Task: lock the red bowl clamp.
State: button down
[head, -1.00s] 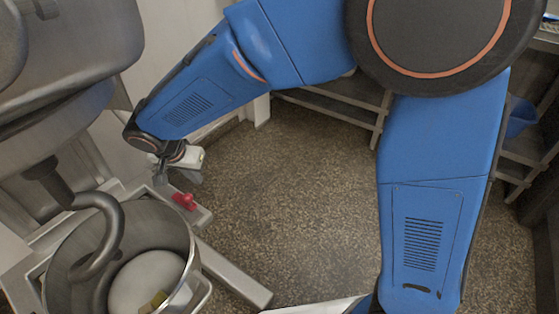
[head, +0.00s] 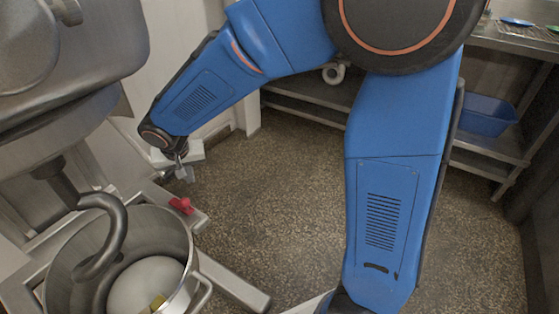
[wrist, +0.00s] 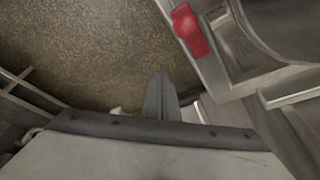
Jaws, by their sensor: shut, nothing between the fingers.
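The red bowl clamp (head: 181,205) sits on the pale metal arm of the mixer frame, just right of the steel bowl (head: 172,222). In the wrist view the red clamp (wrist: 190,32) is at the upper right, on the metal frame. My gripper (head: 183,174) is shut and empty, a little above and behind the clamp in the head view, apart from it. In the wrist view my gripper's fingers (wrist: 161,95) point up the picture, left of and below the clamp. I cannot tell whether the clamp is locked.
The mixer's dough hook (head: 115,225) hangs into the bowl, which holds pale dough (head: 145,285). The mixer head (head: 75,70) overhangs at the upper left. A shelf rack with a blue bin (head: 485,115) stands at the right. The speckled floor (head: 270,190) between is clear.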

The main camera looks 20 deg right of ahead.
jog(key=w+a+r+n+y, duration=0.1)
jog(key=w+a+n, duration=0.1)
jog(key=w+n, duration=0.3)
jog(key=w+v, duration=0.1)
jog(key=v, duration=0.9)
jog(key=s+d+r+m, duration=0.1)
jog(key=s+d+r, duration=0.1)
jog(key=s+d, duration=0.35)
jog(key=s+d+r+m, duration=0.1)
jog(key=s+d+r, duration=0.15)
jog(key=d, duration=0.65)
jog(key=s+d+f, duration=0.2)
jog(key=s+d, duration=0.5)
jog(key=s, duration=0.3)
jog(key=s+d+f+m, duration=0.1)
jog(key=s+d+f, duration=0.1)
jog(key=s+d, duration=0.6)
jog(key=s, duration=0.3)
jog(key=shift+f+t+h, duration=0.3)
jog(key=shift+f+t, duration=0.1)
jog(key=shift+s+d, duration=0.1)
jog(key=shift+d, duration=0.05)
